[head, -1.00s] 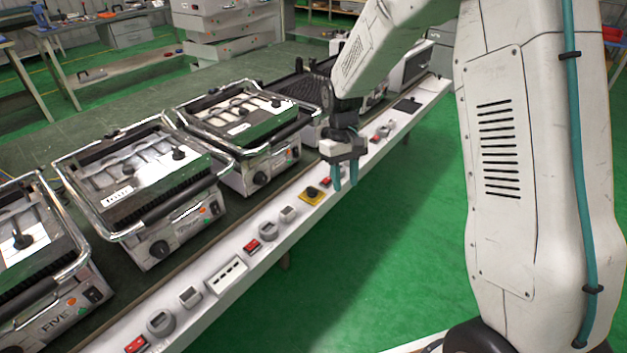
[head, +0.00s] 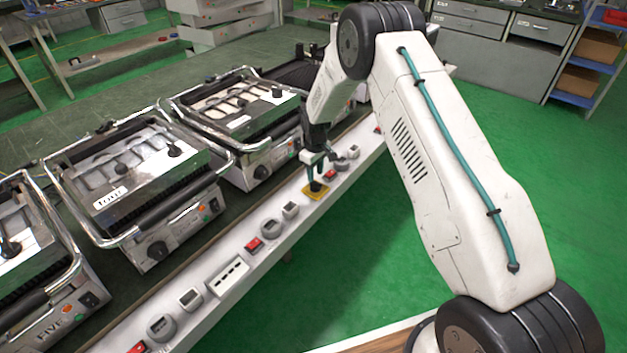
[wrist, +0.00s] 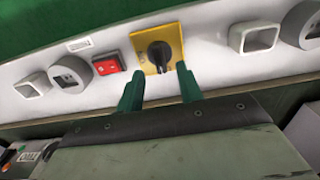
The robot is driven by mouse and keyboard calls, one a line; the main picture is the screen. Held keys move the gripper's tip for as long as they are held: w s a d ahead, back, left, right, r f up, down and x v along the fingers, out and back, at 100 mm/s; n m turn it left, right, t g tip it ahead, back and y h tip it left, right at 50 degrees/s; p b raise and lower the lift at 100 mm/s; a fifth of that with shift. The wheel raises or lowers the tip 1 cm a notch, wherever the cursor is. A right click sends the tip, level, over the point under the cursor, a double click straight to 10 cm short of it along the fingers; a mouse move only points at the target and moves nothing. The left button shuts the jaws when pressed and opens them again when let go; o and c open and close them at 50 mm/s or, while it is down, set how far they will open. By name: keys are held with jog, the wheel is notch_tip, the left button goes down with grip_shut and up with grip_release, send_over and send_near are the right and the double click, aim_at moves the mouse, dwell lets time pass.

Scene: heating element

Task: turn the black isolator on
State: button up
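The black isolator (wrist: 160,56) is a rotary knob on a yellow square plate (wrist: 174,34), set in the white panel. In the head view the isolator (head: 315,187) sits on the panel strip at the bench's front edge, just below my gripper (head: 313,168). In the wrist view my gripper (wrist: 160,88) has its two green fingers apart, with a clear gap between them. The knob shows beyond the fingertips, in line with the gap. Nothing is held. I cannot tell whether the fingertips touch the knob.
A red switch (wrist: 105,63) and a round grey socket (wrist: 70,72) are left of the yellow plate in the wrist view. A square grey fitting (wrist: 253,37) is to its right. Contact grills (head: 140,185) stand on the bench behind the panel. The green floor (head: 350,240) in front is clear.

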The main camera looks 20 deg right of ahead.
aim_at(315, 183)
notch_tip(315, 183, down, 4)
jog(key=shift+d+f, duration=0.1)
grip_shut()
